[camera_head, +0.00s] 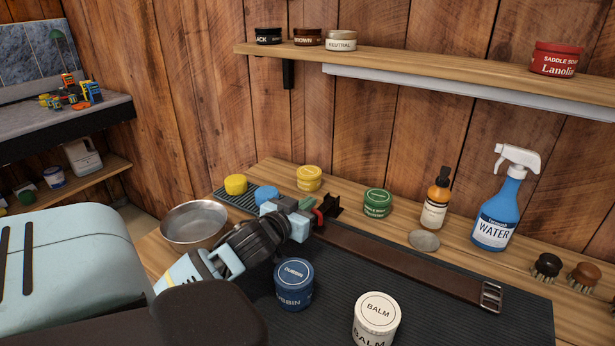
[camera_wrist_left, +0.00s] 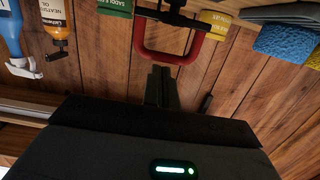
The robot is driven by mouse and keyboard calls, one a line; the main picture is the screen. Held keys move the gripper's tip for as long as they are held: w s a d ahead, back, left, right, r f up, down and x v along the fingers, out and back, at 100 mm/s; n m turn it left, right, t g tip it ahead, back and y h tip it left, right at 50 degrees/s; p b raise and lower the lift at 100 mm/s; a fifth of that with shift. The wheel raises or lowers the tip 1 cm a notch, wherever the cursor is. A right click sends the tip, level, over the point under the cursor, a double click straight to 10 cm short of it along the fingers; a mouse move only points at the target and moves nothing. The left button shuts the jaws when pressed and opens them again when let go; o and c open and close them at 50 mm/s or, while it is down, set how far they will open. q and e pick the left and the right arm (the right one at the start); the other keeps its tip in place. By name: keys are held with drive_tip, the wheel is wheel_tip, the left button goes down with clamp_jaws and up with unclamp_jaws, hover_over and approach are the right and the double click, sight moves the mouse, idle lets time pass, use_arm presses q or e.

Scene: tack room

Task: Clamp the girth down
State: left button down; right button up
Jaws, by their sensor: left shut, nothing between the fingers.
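The girth, a brown leather strap (camera_head: 405,264), lies flat along the dark ribbed mat (camera_head: 440,318), with a metal buckle (camera_head: 490,296) at its right end. A red and black clamp (camera_head: 319,218) is at the strap's far left end. In the left wrist view, which looks upside down, the clamp shows as a red C-shaped frame (camera_wrist_left: 146,52) with a dark bar. My left gripper (camera_head: 305,208) is shut and empty, with its fingertips (camera_wrist_left: 161,70) close to the clamp. I cannot tell whether they touch it. The gripper partly hides the strap's left end. My right gripper is not in view.
A blue dubbin tin (camera_head: 294,287) and a white balm tin (camera_head: 376,318) stand on the mat near my left arm. Behind are a green tin (camera_head: 377,203), a yellow tin (camera_head: 308,179), an amber bottle (camera_head: 436,200) and a spray bottle (camera_head: 496,215). A metal bowl (camera_head: 194,222) is left.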

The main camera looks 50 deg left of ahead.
use_arm(q)
drive_tip(key=shift+s+f, duration=0.2)
drive_tip(key=shift+f, duration=0.15)
drive_tip(key=shift+f, duration=0.1)
idle(0.3)
drive_tip(key=shift+s+d, duration=0.2)
drive_tip(key=shift+s, duration=0.25)
drive_tip(key=v, duration=0.7)
